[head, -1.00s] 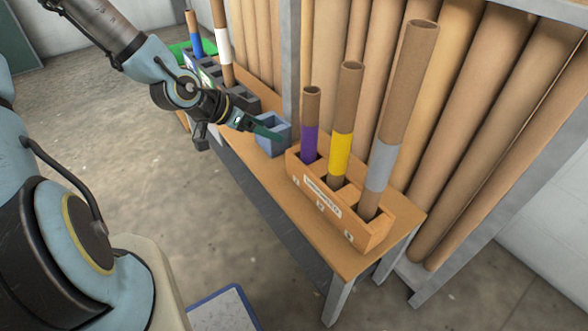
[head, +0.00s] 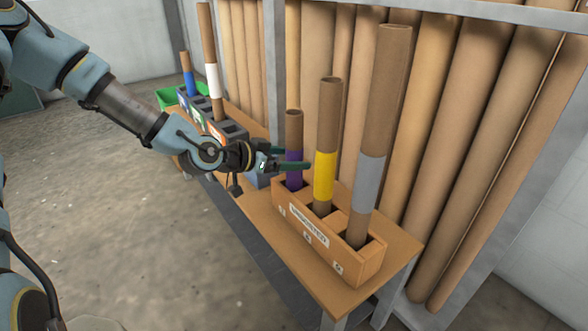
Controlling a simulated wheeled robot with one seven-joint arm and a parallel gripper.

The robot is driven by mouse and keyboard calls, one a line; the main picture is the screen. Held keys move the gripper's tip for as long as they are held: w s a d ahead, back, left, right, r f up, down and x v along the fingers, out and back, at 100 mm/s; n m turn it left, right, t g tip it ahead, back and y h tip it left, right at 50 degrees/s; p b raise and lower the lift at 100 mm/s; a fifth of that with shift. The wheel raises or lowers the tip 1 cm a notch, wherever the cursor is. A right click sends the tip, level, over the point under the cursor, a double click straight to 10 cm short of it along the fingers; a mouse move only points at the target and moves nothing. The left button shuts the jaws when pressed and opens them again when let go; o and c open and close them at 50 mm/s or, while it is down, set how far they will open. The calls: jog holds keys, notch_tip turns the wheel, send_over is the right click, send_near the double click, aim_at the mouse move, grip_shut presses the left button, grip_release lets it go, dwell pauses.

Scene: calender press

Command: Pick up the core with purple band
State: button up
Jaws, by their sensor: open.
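The core with the purple band (head: 293,124) is a short brown tube standing upright in the left slot of an orange-brown wooden holder (head: 324,247). My gripper (head: 306,159) is open and level with the purple band. Its two green fingers point right; one shows at the band's height and the other crosses in front of the band. The fingers partly hide the band. I cannot tell whether they touch the tube. The core with the yellow band (head: 326,175) stands in the middle slot, close to the fingertips. The taller core with the grey band (head: 370,180) stands in the right slot.
The holder stands on a wooden bench (head: 390,258). Grey holders with a white-banded core (head: 211,75) and a blue-banded core (head: 189,83) stand farther back, near a green bin (head: 170,97). Large brown rolls (head: 470,150) line the rack behind.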

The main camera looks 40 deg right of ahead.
jog(key=x, duration=0.4)
jog(key=shift+s+r, duration=0.1)
jog(key=shift+c, duration=0.4)
grip_shut()
